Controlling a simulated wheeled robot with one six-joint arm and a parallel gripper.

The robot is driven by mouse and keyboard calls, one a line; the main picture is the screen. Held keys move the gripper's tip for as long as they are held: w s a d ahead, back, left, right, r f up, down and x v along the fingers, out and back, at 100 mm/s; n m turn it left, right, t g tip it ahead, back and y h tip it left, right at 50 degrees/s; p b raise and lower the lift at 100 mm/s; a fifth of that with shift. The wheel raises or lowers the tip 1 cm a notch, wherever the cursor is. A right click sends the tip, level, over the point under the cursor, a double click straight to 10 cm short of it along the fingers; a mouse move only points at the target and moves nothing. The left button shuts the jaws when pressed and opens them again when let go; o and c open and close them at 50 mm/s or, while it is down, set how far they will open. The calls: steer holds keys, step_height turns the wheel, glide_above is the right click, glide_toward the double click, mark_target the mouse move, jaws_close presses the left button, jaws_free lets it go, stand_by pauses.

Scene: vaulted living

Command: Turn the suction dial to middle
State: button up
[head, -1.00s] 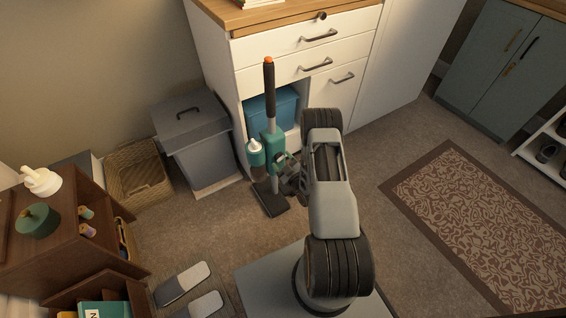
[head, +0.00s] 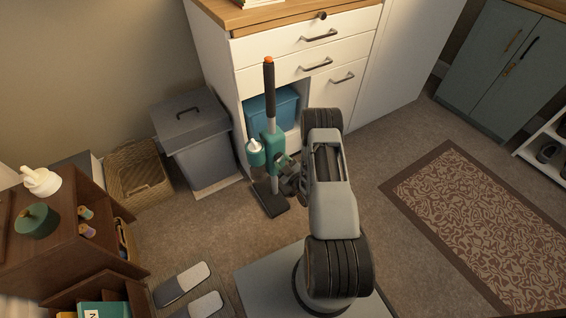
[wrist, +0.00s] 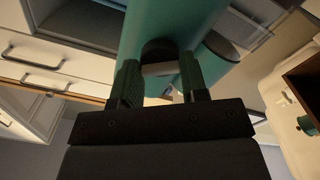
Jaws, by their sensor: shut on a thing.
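A teal stick vacuum (head: 268,148) with a black handle and an orange top stands upright in front of the white cabinet in the head view. Its dark floor head (head: 270,197) rests on the carpet. My gripper (head: 287,172) is at the right side of its teal body. In the wrist view the vacuum's teal body (wrist: 170,25) fills the top middle. The suction dial (wrist: 159,52), dark with a pale bar across it, sits between my two fingers. My gripper (wrist: 160,78) is shut on the dial. The dial's exact setting cannot be read.
A grey lidded bin (head: 192,135) and a wicker basket (head: 137,178) stand left of the vacuum. The white drawer cabinet (head: 310,55) is close behind. A brown wooden shelf (head: 75,232) and slippers (head: 183,284) are at lower left. Open carpet and a patterned rug (head: 475,220) lie to the right.

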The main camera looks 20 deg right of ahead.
steer(key=n+b, duration=0.6)
steer(key=n, duration=0.5)
stand_by(0.6)
steer(key=o, duration=0.9)
steer(key=s+p, duration=0.1)
steer(key=s, duration=0.3)
steer(key=s+d+p, duration=0.1)
steer(key=s, duration=0.4)
steer(key=s+p, duration=0.1)
steer(key=s, duration=0.3)
steer(key=shift+s+d, duration=0.25)
steer(key=shift+s, duration=0.1)
steer(key=shift+r, duration=0.15)
